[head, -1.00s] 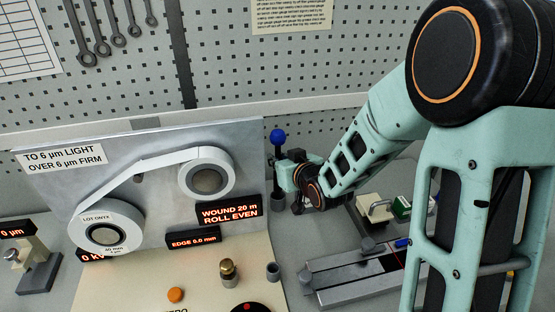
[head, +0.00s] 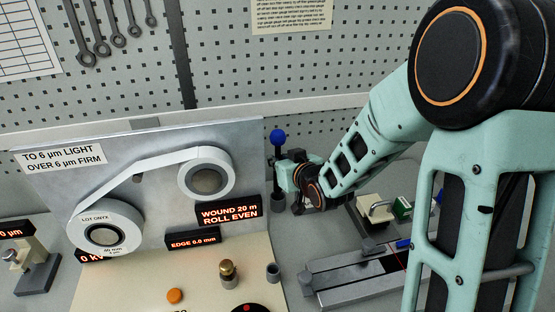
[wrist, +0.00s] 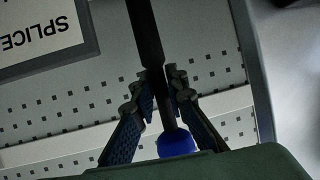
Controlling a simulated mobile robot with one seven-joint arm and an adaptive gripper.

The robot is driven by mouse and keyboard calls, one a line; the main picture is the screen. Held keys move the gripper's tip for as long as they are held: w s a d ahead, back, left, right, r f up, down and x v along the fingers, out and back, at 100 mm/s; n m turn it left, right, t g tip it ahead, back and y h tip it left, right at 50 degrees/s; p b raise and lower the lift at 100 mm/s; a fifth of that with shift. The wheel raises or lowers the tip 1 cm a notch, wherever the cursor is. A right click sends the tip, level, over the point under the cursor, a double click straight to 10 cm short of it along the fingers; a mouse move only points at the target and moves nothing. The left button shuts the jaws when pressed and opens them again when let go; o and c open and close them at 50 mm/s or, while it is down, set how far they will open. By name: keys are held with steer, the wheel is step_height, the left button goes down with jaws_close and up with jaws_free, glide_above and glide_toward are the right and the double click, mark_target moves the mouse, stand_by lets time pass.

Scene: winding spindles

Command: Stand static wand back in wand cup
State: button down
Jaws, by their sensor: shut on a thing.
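The static wand, a dark rod with a blue ball end (head: 277,136), stands roughly upright at the right edge of the grey winder panel. My gripper (head: 284,172) is shut on its rod, just below the ball. In the wrist view the fingers (wrist: 162,95) close on the dark rod (wrist: 147,35), with the blue ball (wrist: 176,143) near my palm.
The winder panel (head: 150,215) with two white rolls stands left of my gripper. A small grey cup (head: 273,272) and a brass weight (head: 228,272) are in front. A grey slide fixture (head: 350,280) lies right. The pegboard (head: 300,80) is behind.

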steer(key=shift+f+b, duration=3.4)
steer(key=shift+b, duration=0.35)
steer(key=c, duration=1.8)
jaws_free()
steer(key=shift+r, duration=0.15)
steer(key=shift+c, duration=0.2)
steer(key=shift+d, duration=0.25)
steer(key=v, duration=0.7)
steer(key=shift+s+a, duration=0.35)
